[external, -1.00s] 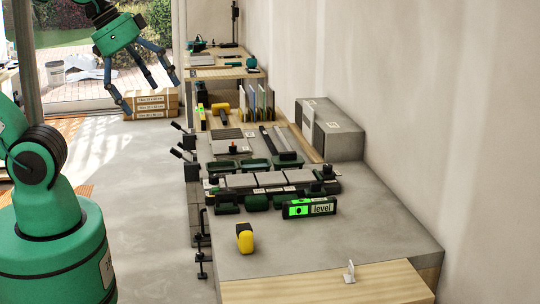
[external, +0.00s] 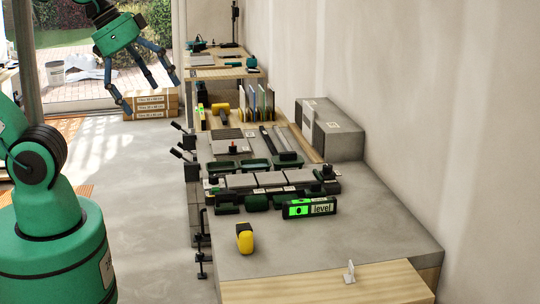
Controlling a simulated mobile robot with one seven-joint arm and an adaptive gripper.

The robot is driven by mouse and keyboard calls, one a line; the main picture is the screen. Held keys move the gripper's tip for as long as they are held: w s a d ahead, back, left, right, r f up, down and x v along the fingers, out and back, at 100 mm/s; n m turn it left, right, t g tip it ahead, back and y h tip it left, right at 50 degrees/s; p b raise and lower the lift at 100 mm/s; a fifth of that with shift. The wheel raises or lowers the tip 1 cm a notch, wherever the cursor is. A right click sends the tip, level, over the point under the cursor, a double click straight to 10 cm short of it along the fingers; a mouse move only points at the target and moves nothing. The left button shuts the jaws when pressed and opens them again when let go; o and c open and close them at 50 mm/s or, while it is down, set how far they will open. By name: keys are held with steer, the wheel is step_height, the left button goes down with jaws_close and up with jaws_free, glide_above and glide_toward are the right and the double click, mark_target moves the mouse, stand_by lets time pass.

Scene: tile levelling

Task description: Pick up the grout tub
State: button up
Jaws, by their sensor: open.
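My gripper (external: 150,98) hangs at the upper left with its fingers spread and nothing between them. It appears above the floor, left of the long bench and well apart from the things on it. I cannot pick out the grout tub with certainty. A pale bucket (external: 55,72) stands outside beyond the doorway, but no label on it is readable. Several small dark green trays (external: 256,163) sit mid-bench.
The long grey bench (external: 370,228) carries a green-lit level (external: 309,208), a yellow tool (external: 245,238) and a row of grey tiles (external: 271,179). Grey blocks (external: 338,140) stand against the wall. Stacked boxes (external: 151,103) are on the floor behind my gripper. The floor left of the bench is clear.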

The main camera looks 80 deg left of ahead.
steer(key=shift+c, duration=0.3)
steer(key=c, duration=1.9)
steer(key=w+a+f+t+y+b, duration=0.1)
steer(key=w+a+f+y, duration=0.15)
steer(key=w+a, duration=0.6)
steer(key=w+a+f+t+y+b, duration=0.1)
steer(key=w+a+f, duration=0.25)
steer(key=a, duration=0.95)
steer(key=w+a+f+t+y, duration=0.15)
steer(key=w+a+f, duration=0.3)
steer(key=a, duration=0.65)
steer(key=s+a+f+m+t+h+b, duration=0.1)
steer(key=s+a+f, duration=0.1)
steer(key=a+f, duration=0.45)
steer(key=s+a+f+t+h+b, duration=0.1)
steer(key=s+a+f+t, duration=0.15)
steer(key=f, duration=0.75)
steer(key=s+f, duration=0.1)
steer(key=f, duration=0.1)
steer(key=s+d+f+h, duration=0.1)
steer(key=s+f, duration=0.1)
steer(key=s+d+f+t+h, duration=0.1)
steer(key=s+f, duration=0.1)
steer(key=shift+d+f+b, duration=0.1)
steer(key=shift+b, duration=0.3)
